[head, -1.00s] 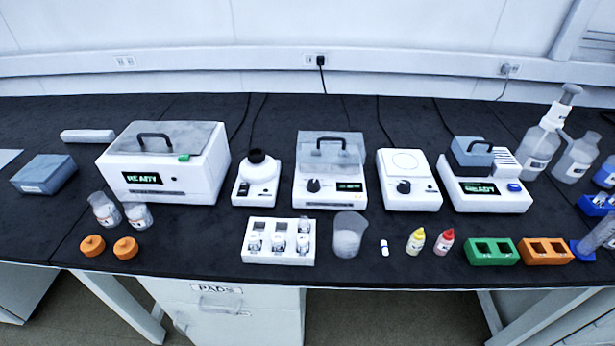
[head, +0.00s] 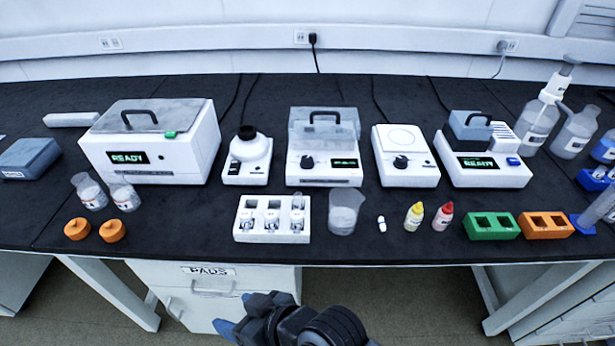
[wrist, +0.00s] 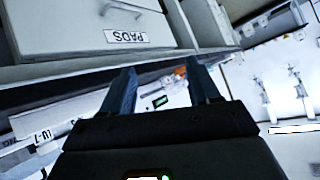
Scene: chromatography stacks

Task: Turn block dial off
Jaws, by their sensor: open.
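A white device with a clear, black-handled lid (head: 322,125) stands mid-bench in the head view. Its front has a black dial (head: 307,161) at left and a small green-lit display at right. The flat-topped white unit (head: 405,155) to its right also has a black dial (head: 400,162). No readable label tells which is the block. The dial settings are too small to read. My gripper (head: 245,314) is low at the picture's bottom edge, in front of the bench and apart from both dials. In the wrist view my gripper (wrist: 161,70) is open and empty, its blue fingers spread.
A white vial rack (head: 272,220), a beaker (head: 345,212) and dropper bottles (head: 414,215) stand in front of the devices. A drawer unit labelled PADS (head: 210,285) is under the bench. Black bench top is bare between the rack and the lidded device.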

